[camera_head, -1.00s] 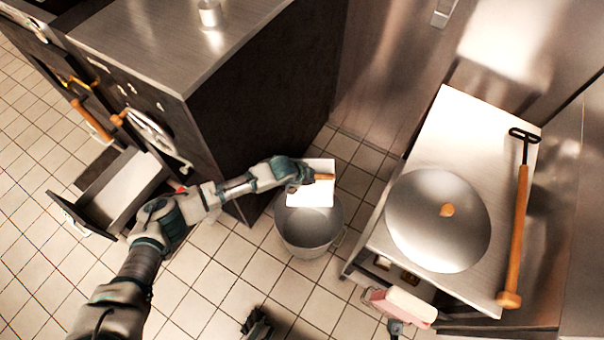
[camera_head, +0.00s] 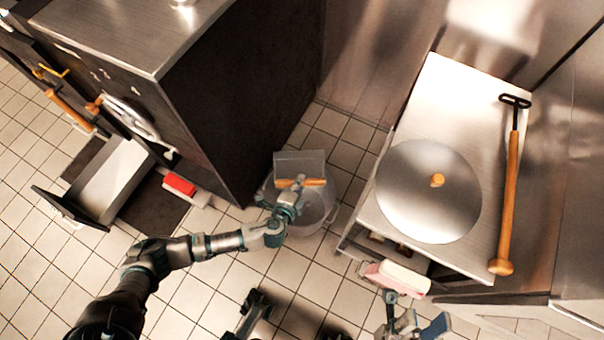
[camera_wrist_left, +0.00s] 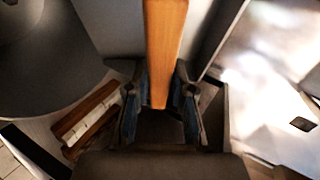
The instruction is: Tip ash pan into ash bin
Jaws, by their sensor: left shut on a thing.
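The ash pan (camera_head: 300,161) is a grey metal pan with a wooden handle (camera_head: 314,182). It is above the far side of the ash bin, tilted, with a broad flat face towards the head camera. My left gripper (camera_head: 287,190) is shut on the handle, which also shows between its fingers in the left wrist view (camera_wrist_left: 163,50). The ash bin (camera_head: 312,217) is a grey round bucket on the floor, partly hidden by the pan and my left gripper. The pan's contents cannot be seen. My right gripper (camera_head: 417,309) is low at the bottom right, its fingers apart and empty.
A dark stove (camera_head: 235,95) stands behind left of the bin, with an open drawer (camera_head: 112,185) and a red-and-white block (camera_head: 180,184) beside it. A metal table (camera_head: 435,90) at right bears a round lid (camera_head: 428,205) and a wooden-handled tool (camera_head: 508,190).

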